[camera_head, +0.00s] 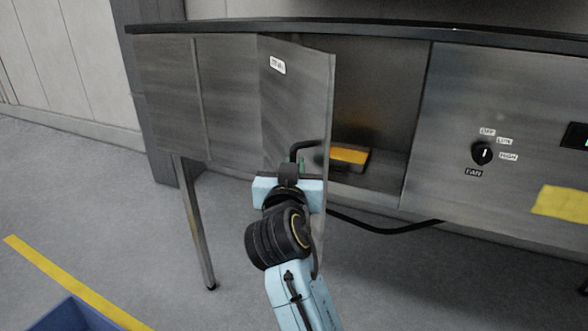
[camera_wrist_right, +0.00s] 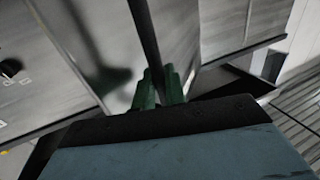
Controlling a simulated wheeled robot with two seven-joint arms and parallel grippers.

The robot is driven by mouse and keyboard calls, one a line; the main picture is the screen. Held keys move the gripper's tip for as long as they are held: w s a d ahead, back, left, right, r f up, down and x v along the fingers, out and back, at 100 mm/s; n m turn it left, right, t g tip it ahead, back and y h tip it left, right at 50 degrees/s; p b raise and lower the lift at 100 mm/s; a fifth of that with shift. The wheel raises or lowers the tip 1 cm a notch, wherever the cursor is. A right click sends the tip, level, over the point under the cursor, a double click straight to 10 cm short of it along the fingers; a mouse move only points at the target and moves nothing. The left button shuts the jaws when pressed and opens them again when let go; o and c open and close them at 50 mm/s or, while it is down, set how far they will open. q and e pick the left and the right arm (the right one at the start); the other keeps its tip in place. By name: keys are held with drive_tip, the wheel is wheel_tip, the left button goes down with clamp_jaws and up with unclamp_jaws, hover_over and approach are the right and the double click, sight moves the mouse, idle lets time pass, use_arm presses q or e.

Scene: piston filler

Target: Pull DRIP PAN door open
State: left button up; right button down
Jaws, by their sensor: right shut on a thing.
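The grey metal door (camera_head: 295,100) with a small white label stands swung outward, with the cabinet interior showing to its right. The label's text is too blurred to read surely. My right gripper (camera_head: 297,168) is at the door's lower free edge, by a black curved handle (camera_head: 306,146). In the right wrist view my green fingers (camera_wrist_right: 159,88) are closed around a dark bar (camera_wrist_right: 145,35), which looks like the handle. The exact grip is partly hidden in the head view. My left gripper is in neither view.
Inside the opening lies a yellow-orange block (camera_head: 349,154). A black cable (camera_head: 380,230) hangs below the cabinet. A panel with a fan knob (camera_head: 482,153) is to the right. A metal leg (camera_head: 195,225) stands at left, and a blue bin (camera_head: 75,316) on the floor.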

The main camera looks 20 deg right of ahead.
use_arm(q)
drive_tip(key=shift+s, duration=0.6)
use_arm(e)
drive_tip(key=c, duration=1.8)
unclamp_jaws()
drive_tip(key=shift+a, duration=0.1)
